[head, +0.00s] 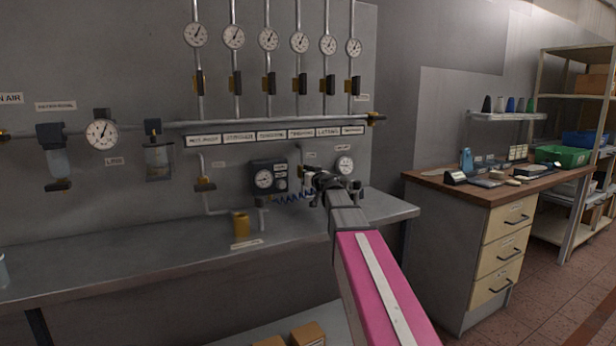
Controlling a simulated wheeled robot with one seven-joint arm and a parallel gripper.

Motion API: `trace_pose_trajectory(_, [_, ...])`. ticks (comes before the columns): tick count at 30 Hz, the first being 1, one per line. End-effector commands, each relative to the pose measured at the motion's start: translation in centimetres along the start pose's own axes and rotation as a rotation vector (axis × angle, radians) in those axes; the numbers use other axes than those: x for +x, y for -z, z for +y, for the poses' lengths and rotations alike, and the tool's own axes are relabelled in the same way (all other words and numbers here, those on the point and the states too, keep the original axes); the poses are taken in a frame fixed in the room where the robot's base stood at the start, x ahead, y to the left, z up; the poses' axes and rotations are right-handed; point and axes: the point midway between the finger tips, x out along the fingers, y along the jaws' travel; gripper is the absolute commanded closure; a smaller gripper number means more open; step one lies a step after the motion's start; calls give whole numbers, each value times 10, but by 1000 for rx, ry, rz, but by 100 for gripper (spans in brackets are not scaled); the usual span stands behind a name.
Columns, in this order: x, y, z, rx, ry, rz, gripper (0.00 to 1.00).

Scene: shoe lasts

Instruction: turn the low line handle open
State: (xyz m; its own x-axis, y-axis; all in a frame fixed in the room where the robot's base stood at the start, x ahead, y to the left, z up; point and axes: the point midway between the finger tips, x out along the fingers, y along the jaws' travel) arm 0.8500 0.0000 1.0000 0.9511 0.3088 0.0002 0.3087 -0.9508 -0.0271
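My gripper (313,180) is in the middle of the head view, at the end of my pink and grey arm, in front of the wall panel. It is small and dark here, and I cannot tell whether its fingers are open or shut or touch anything. Just behind it are a gauge (345,165) and pipework that it partly covers. A brass-coloured valve (205,184) sits on a thin pipe to the left. Small labels are too small to read, so I cannot tell which handle is the low line's; it may be hidden behind my gripper.
A dark regulator box (263,177) with a gauge and a blue coiled hose (292,197) are left of my gripper. A brass cup (240,224) stands on the grey bench (130,258). Several valves hang above the labelled manifold. A wooden-topped cabinet (440,182) stands right.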

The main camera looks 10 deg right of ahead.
Motion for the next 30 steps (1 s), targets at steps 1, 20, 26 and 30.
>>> trace_pose_trajectory(1, [-1, -1, 0, -13, 1, -2, 100])
trace_pose_trajectory(20, [-1, -1, 0, -47, 1, -2, 68])
trace_pose_trajectory(26, [-1, -1, 0, -44, 0, -1, 55])
trace_pose_trajectory(30, [-1, 0, 0, -44, 0, -1, 55])
